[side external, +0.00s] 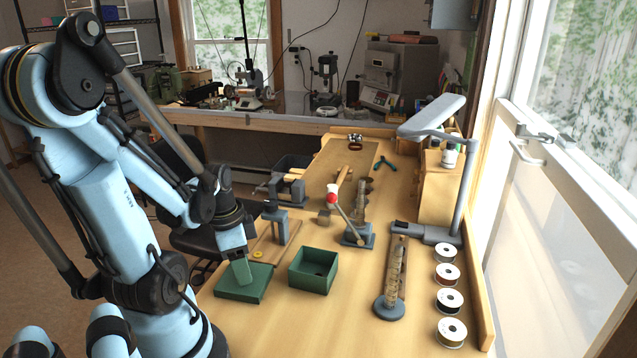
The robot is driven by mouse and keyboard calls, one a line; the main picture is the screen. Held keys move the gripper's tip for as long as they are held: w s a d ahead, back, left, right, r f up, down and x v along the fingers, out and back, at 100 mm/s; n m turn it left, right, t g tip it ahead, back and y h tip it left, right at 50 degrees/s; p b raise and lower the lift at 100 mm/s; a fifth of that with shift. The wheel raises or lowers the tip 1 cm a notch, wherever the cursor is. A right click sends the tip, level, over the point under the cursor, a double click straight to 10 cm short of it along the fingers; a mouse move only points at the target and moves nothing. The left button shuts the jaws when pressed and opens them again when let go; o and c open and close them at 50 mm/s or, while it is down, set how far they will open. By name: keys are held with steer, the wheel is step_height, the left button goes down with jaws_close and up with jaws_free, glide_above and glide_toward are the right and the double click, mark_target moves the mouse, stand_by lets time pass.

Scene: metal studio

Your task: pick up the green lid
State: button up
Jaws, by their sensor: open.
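The green lid (228,289) lies flat on the near left part of the wooden bench. My gripper (243,271) points down directly over the lid, with its tip at or just above the lid's upper face. The jaws are open. A lighter green upright piece shows at the tip; I cannot tell whether it is part of the lid or of a finger. Contact with the lid cannot be made out from this angle. A green open box (329,265) stands just right of the lid, its top uncovered.
A yellow ring (258,254) lies behind the lid near a grey clamp stand (276,222). A red-knobbed lever press (357,238) stands behind the box. Several wire spools (451,331) line the right edge beside a post on a round base (390,308). The front middle is clear.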

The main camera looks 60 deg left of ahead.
steer(key=shift+f, duration=0.25)
jaws_close()
steer(key=shift+r, duration=0.25)
stand_by(0.4)
